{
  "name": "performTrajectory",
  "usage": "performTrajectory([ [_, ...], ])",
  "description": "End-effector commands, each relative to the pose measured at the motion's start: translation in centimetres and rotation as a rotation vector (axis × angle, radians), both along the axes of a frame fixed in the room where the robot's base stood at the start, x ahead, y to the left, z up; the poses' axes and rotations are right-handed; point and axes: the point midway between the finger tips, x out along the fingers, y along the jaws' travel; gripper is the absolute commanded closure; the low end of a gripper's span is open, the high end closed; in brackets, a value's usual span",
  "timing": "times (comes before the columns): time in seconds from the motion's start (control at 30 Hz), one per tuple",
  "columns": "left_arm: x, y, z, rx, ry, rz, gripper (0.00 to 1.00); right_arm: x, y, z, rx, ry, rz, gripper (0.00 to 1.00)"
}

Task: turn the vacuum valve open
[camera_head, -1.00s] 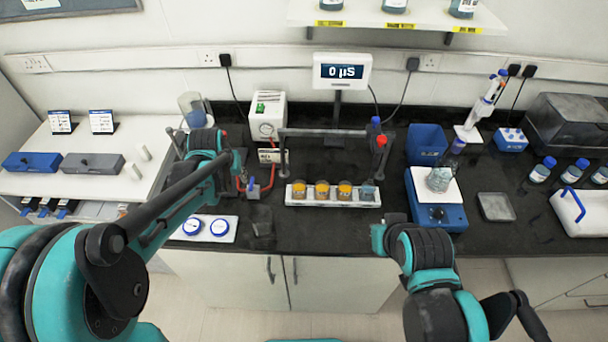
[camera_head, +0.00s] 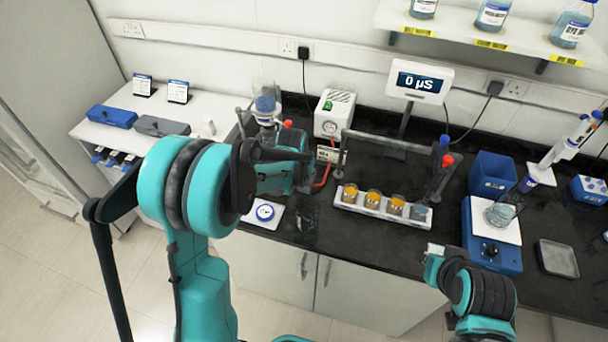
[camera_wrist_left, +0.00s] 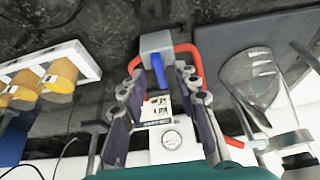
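The vacuum valve (camera_wrist_left: 157,42) shows in the left wrist view as a grey block with a blue lever handle (camera_wrist_left: 159,72) and a red hose on either side. In the head view my left arm hides the valve; part of the red hose (camera_head: 323,176) shows beside it. My left gripper (camera_wrist_left: 159,78) is open, with one finger on each side of the blue handle and a gap visible to each. I cannot tell how deep the handle sits between them. In the head view my left gripper is largely hidden behind its own arm. My right gripper's fingers do not show.
A white pump box with a gauge (camera_head: 334,112) stands behind the valve area. A glass flask (camera_head: 265,104) stands left of it. A white rack of amber-filled beakers (camera_head: 383,208) is to the right, under a dark frame. A white tray (camera_head: 265,214) lies near the front edge.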

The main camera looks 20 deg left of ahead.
Motion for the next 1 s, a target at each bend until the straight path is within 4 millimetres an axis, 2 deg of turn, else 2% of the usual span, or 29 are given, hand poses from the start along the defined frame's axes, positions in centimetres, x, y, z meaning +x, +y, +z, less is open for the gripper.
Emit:
performTrajectory([
  [0.03,0.0,0.0,0.0,0.0,0.0,0.0,0.69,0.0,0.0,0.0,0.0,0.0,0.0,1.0],
  [0.07,0.0,0.0,0.0,0.0,0.0,0.0,0.74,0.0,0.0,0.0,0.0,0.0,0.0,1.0],
  [0.17,0.0,0.0,0.0,0.0,0.0,0.0,1.0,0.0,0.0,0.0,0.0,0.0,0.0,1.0],
  [0.67,0.0,-0.1,0.0,0.0,0.0,0.056,1.0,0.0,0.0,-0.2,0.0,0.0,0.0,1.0],
  [1.0,0.1,-0.4,-0.1,0.002,-0.001,0.304,1.0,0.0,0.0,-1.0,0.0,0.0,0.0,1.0],
])
